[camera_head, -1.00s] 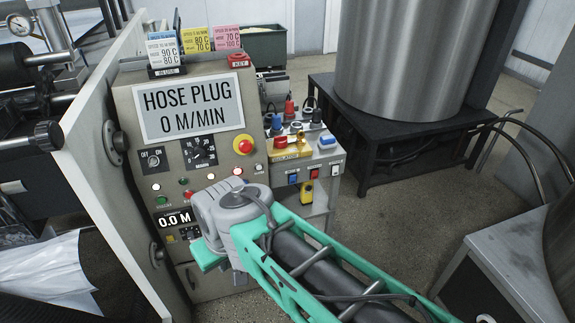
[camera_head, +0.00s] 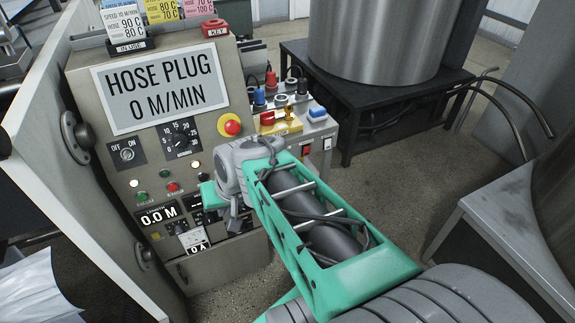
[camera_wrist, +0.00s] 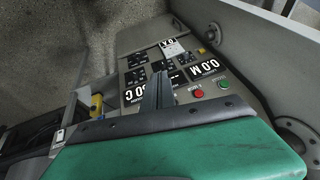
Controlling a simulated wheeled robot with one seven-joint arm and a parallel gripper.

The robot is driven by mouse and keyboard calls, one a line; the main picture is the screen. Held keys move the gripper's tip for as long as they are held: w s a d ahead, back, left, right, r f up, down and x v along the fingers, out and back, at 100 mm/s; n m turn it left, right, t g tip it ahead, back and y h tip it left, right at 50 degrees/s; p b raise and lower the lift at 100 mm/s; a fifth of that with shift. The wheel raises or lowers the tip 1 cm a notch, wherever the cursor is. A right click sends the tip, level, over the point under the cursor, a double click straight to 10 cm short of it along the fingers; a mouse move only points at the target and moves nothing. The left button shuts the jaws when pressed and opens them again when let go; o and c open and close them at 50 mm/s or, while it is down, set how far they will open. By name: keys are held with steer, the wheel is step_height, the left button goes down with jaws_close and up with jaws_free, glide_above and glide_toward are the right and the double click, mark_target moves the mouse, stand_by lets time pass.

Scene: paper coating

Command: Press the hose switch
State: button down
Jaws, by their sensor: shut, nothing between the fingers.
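The grey control panel (camera_head: 95,85) carries a sign reading HOSE PLUG 0 M/MIN (camera_head: 160,85), an ON/OFF knob (camera_head: 127,154), a dial (camera_head: 181,139), a red emergency button (camera_head: 231,125) and several small buttons. No switch label reading only "hose" is legible, so I cannot tell which is the hose switch. My gripper (camera_head: 234,222) is shut and empty, in front of the panel's lower right; my wrist hides part of it. In the wrist view my gripper (camera_wrist: 158,78) points at the lower displays, with a red button (camera_wrist: 198,93) and a green button (camera_wrist: 223,84) to its right.
A steel drum (camera_head: 385,40) stands on a black frame behind. A metal cabinet (camera_head: 500,215) is at right. Open floor lies between.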

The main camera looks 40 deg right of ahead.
steer(key=w+d+f+m+t+b, duration=0.35)
steer(key=d+f+m, duration=0.4)
steer(key=d, duration=0.35)
steer(key=s+d+m+t+h+b, duration=0.2)
steer(key=d+m, duration=0.3)
steer(key=d, duration=0.3)
steer(key=s+d+f+m+t+h+b, duration=0.1)
steer(key=d+m+t+h+b, duration=0.1)
steer(key=d+m, duration=0.3)
steer(key=d+b, duration=0.1)
steer(key=d, duration=0.2)
steer(key=shift+s+d+f, duration=0.15)
steer(key=shift+s, duration=0.2)
steer(key=w+r+b+x, duration=0.1)
steer(key=r+x, duration=0.1)
steer(key=x, duration=1.1)
steer(key=shift+d, duration=0.25)
steer(key=shift+w+f, duration=0.1)
steer(key=shift+w, duration=0.1)
